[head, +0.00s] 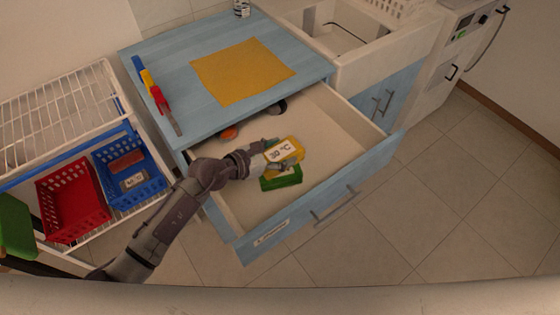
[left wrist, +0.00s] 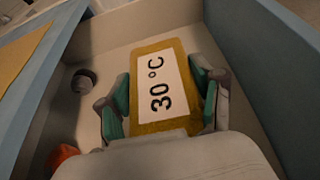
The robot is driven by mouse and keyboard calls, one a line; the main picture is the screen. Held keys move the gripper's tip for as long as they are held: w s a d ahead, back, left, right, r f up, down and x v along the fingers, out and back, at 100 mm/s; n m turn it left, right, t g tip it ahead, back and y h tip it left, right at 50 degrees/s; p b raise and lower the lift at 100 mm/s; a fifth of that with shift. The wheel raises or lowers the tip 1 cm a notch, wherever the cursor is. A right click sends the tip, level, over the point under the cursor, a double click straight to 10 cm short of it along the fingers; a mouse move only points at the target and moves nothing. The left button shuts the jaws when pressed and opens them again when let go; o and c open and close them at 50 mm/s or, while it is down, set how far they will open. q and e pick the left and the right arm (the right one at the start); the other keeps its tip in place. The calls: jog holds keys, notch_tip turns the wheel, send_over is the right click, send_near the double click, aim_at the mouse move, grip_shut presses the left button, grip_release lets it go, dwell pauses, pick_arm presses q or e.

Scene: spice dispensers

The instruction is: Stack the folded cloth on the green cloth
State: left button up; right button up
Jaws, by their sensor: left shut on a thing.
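The folded cloth is yellow with a white "30 °C" label (head: 284,150); it fills the middle of the left wrist view (left wrist: 160,85). The green cloth (head: 282,180) lies on the floor of the open drawer, partly hidden under the yellow one. My left gripper (head: 279,152) is inside the drawer area, shut on the folded cloth, with a green-padded finger at each side of it in the left wrist view (left wrist: 160,98). The folded cloth is over the green cloth; I cannot tell whether they touch. My right gripper is not in view.
The drawer (head: 240,205) has raised walls around the cloths. A dark round item (head: 277,108) and an orange item (head: 229,132) lie at its back. The blue counter (head: 180,75) above holds a yellow mat (head: 242,72). Red (head: 72,200) and blue (head: 130,170) baskets stand left.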

pick_arm(q)
jog(key=shift+f+b, duration=0.4)
jog(key=shift+f, duration=1.55)
jog(key=shift+f, duration=0.15)
jog(key=o, duration=1.2)
jog(key=shift+r, duration=0.2)
jog(key=v, duration=1.2)
